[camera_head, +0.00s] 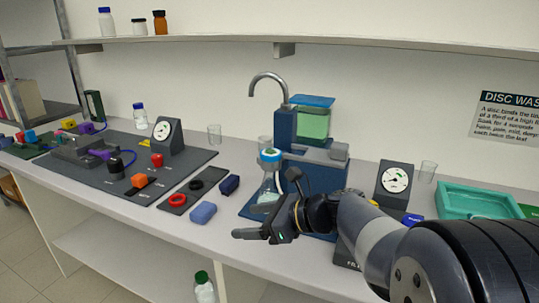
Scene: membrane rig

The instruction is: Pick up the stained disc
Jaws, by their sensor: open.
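I cannot make out a stained disc anywhere in this view; it may be too small or hidden. My gripper (248,233) is open, with no object visible between its fingers. It is over the front edge of the bench, in front of the flask (270,190) with a blue-white top. The arm comes in from the lower right and covers part of the bench there. A teal tray (478,192) is at the right end of the bench; I see no disc in it.
A dark blue stand with a tap (268,77) and green tank (313,124) rises behind my gripper. Two gauges (163,131) (396,179) stand on the bench (232,165). A shelf (370,41) runs above.

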